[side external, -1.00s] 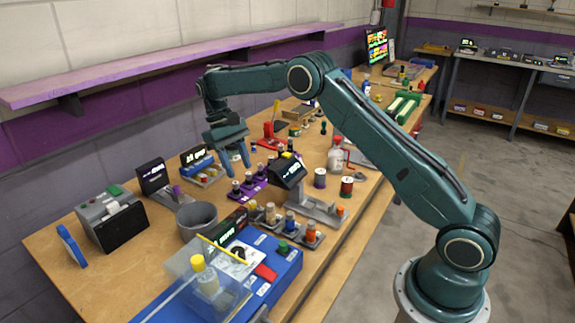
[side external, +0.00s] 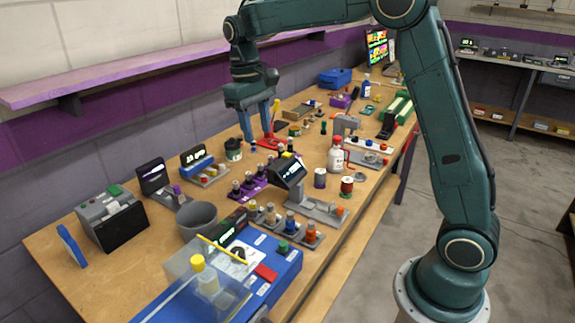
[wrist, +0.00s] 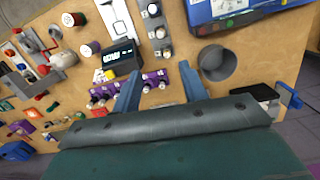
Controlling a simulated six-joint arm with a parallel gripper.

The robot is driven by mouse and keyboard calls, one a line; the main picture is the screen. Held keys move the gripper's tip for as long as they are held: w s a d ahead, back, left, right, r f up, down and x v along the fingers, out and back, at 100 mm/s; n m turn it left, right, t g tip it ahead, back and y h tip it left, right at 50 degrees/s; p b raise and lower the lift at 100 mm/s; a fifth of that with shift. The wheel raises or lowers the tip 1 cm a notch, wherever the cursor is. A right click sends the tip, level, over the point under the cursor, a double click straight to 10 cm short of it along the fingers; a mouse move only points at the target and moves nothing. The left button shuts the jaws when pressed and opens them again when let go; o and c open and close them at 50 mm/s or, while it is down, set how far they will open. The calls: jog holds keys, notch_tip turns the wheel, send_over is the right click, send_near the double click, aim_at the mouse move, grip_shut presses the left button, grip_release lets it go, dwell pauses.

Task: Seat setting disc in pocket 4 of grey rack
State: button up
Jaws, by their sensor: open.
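I cannot tell which piece is the setting disc. A grey rack (side external: 300,236), with several small round-topped pieces standing in its pockets, is right of the grey bowl in the side view. It also shows at the top of the wrist view (wrist: 157,34). Which pocket is pocket 4 cannot be made out. My gripper (side external: 258,136) is open and empty, pointing down above the bench behind the purple rack (side external: 258,190), away from the grey rack. In the wrist view its two blue fingers (wrist: 158,68) are spread, with part of the purple rack (wrist: 155,80) visible between them.
A grey bowl (side external: 197,219) and a blue case (side external: 285,262) stand near the grey rack. A black display on a grey stand (side external: 289,172) rises beside it. A dark cup (side external: 233,150) and a red tool (side external: 268,145) are near my gripper. Bare bench shows at the front left.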

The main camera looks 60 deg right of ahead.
jog(key=s+a+r+t, duration=0.1)
jog(key=s+a+t, duration=0.1)
jog(key=s, duration=1.1)
jog(key=s+a+n+t, duration=0.1)
jog(key=s+t, duration=0.4)
jog(key=s, duration=0.9)
jog(key=shift+s+a+r, duration=0.15)
jog(key=shift+a+r, duration=0.25)
jog(key=shift+a, duration=0.05)
